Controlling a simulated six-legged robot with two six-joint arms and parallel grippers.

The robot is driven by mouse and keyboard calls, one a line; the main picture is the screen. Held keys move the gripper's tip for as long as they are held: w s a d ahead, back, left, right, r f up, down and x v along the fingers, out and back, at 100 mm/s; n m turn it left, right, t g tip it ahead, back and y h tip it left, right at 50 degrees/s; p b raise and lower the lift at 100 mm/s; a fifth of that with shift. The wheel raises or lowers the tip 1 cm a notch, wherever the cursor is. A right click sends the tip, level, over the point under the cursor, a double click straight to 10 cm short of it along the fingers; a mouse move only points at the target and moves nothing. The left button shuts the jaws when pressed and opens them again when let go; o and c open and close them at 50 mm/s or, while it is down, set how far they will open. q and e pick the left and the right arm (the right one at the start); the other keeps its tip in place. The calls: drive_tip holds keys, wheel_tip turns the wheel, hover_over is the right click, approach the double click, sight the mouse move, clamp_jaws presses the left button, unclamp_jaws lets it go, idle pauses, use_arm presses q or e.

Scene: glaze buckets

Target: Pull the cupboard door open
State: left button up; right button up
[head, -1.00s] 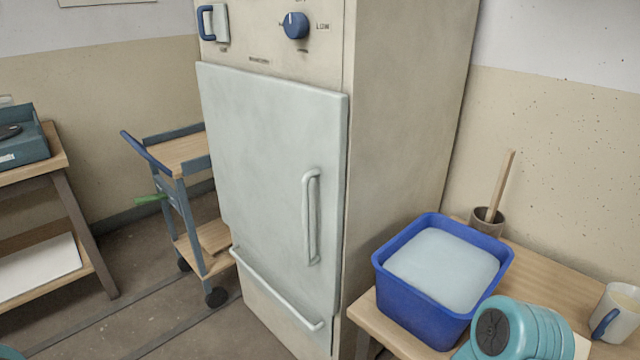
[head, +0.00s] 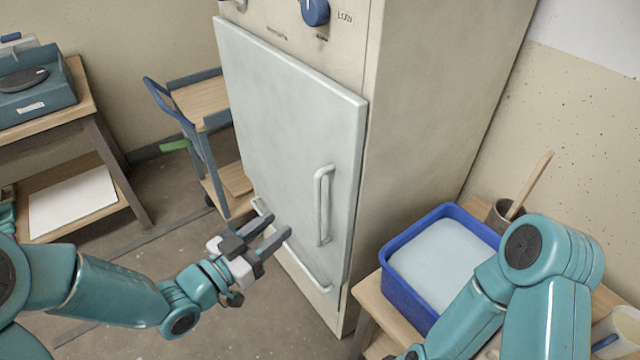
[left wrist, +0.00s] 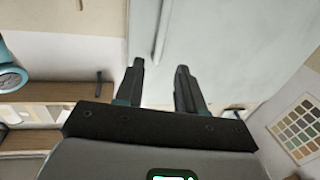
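The cupboard door (head: 285,130) is a pale grey-white panel on a tall cream cabinet, and it looks shut. A vertical bar handle (head: 323,206) is on its right side. A horizontal rail (head: 305,270) runs along the bottom, partly hidden by my gripper. My left gripper (head: 280,236) is in front of the lower door, left of the handle and apart from it, open and empty. In the left wrist view the two fingers (left wrist: 161,80) are spread, with the handle (left wrist: 161,35) ahead of them. My right arm shows at the right, but its gripper is out of view.
A blue tub (head: 400,290) with pale contents stands on a wooden table at right, beside a pot with a wooden stick (head: 530,185). A blue trolley (head: 205,140) stands left of the cabinet. A bench (head: 110,150) is at far left. The floor before the door is clear.

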sight(315, 195)
use_arm(q)
drive_tip(key=p+x, duration=0.2)
drive_tip(key=x, duration=1.1)
drive_tip(key=shift+w, duration=0.1)
clamp_jaws()
drive_tip(key=shift+a, duration=0.15)
